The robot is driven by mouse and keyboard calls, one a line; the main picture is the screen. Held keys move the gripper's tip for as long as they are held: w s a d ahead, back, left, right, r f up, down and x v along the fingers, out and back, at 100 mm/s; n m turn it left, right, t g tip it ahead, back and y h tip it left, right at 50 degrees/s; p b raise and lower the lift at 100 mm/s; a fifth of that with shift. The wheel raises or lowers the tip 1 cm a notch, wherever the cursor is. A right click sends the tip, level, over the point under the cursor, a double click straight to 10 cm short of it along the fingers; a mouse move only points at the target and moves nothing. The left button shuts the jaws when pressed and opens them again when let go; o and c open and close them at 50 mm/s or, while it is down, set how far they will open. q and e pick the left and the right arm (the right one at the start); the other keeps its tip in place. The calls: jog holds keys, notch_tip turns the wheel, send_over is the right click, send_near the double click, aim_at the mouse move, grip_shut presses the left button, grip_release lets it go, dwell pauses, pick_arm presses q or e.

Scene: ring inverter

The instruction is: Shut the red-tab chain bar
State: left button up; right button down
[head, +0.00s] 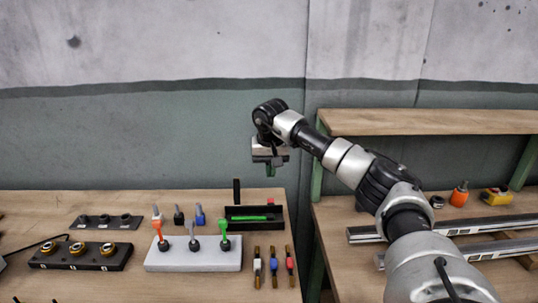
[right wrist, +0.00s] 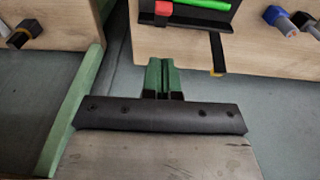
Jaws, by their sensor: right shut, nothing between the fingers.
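A black tray (head: 236,226) stands at the back right of the left bench, with a green rod (head: 250,218) lying in it. A small red tab (head: 270,199) sticks up at its right end; in the right wrist view, the red tab (right wrist: 163,8) is at the top. A black upright post (head: 236,192) stands at its left end; in the right wrist view, the post (right wrist: 217,53) has a yellow tip. I cannot tell for sure which part is the chain bar. My right gripper (head: 272,163) is shut and empty, above and behind the tray; its green fingers (right wrist: 163,76) touch nothing.
A white block (head: 180,259) with orange, grey and green levers stands in front. Three brass-ended pieces (head: 274,266) lie to its right. A black block with brass rings (head: 80,256) is at left. A gap separates the right bench, with metal rails (head: 460,228) and a yellow box (head: 497,196).

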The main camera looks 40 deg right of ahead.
aim_at(270, 201)
jog(key=f, duration=0.2)
jog(key=s+f, duration=0.1)
jog(key=f, duration=0.1)
jog(key=shift+a+p, duration=0.3)
jog(key=shift+a, duration=0.05)
pick_arm(q)
jog(key=shift+r, duration=0.4)
pick_arm(e)
jog(key=shift+s+a+f, duration=0.35)
jog(key=shift+f, duration=0.25)
